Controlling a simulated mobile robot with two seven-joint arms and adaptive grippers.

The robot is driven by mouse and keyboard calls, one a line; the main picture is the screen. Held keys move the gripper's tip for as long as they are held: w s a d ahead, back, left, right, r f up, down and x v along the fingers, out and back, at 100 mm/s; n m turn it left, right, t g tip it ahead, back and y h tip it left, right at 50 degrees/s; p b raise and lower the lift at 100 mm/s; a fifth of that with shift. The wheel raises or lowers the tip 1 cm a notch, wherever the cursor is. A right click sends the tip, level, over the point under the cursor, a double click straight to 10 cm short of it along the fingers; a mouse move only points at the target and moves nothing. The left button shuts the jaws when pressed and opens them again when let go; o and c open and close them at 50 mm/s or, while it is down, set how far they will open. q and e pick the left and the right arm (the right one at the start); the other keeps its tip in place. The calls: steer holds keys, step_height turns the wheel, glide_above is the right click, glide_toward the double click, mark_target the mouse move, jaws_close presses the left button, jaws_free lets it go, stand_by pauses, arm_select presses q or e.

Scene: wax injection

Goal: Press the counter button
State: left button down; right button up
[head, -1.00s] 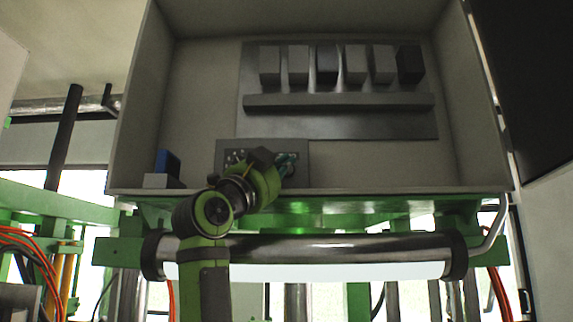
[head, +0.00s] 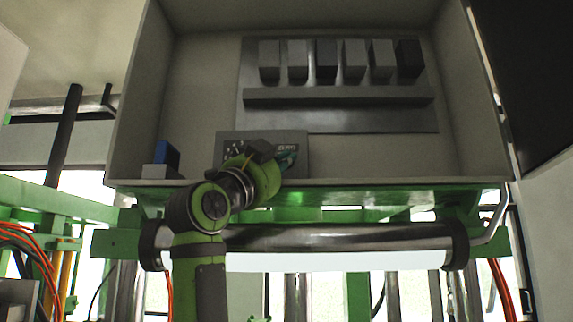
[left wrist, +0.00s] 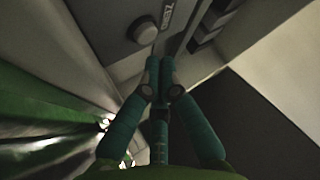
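The counter is a dark grey panel (head: 300,140) low in the beige cabinet. It bears light markings and a small label or display (head: 287,148). My right gripper is not in view.
A raised plate (head: 340,122) with a row of several blocks is on the cabinet back. A blue block (head: 167,154) stands at the cabinet's lower left. A thick metal bar (head: 330,238) runs below the cabinet front, under my left arm.

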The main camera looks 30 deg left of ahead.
arm_select(q)
steer(key=s, duration=0.1)
steer(key=s+d+b, duration=0.1)
steer(key=shift+s+d+r, duration=0.1)
steer(key=shift+s+r, duration=0.1)
steer(key=shift+s, duration=0.2)
steer(key=shift+s, duration=0.15)
stand_by(0.3)
